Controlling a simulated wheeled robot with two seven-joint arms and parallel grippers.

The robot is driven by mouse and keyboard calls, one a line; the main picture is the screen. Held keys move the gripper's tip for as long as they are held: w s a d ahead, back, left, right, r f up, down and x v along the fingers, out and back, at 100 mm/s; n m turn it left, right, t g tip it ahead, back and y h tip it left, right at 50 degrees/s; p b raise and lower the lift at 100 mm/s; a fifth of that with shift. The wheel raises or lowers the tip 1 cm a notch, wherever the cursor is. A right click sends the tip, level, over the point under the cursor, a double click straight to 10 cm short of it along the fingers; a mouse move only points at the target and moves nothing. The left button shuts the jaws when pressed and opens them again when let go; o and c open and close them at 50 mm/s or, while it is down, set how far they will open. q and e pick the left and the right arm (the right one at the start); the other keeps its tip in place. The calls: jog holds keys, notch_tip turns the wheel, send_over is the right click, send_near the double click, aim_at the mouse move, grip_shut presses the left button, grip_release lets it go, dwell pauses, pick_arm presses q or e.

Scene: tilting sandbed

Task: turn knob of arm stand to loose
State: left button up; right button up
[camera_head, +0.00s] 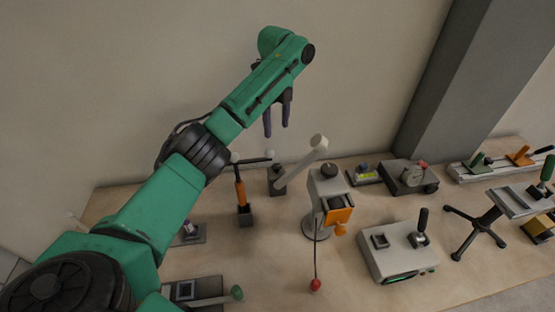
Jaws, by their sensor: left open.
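My left gripper (276,128) hangs from the green left arm, its two dark fingers pointing down and apart, with nothing between them. It is in front of the wall, above the back of the bench. Below it, a dark base carries a slanted pale arm (300,166) with a round pale end (319,142). This looks like the arm stand, but I cannot tell for sure, nor which part is its knob. To its left stands an orange post (241,192) with a dark crossbar. My right gripper is out of view.
A grey device (322,187) with a black top knob and orange drawer stands to the right; a red ball (315,285) hangs from it. A grey box (400,252) with a lever and a black tripod stand (476,230) are further right. A grey pillar (445,80) rises behind.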

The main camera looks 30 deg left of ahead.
aim_at(277, 166)
pick_arm(q)
notch_tip(277, 166, down, 15)
jog(key=shift+s+f+p, duration=0.1)
jog(key=shift+f+p, duration=0.05)
jog(key=shift+p, duration=1.05)
grip_shut()
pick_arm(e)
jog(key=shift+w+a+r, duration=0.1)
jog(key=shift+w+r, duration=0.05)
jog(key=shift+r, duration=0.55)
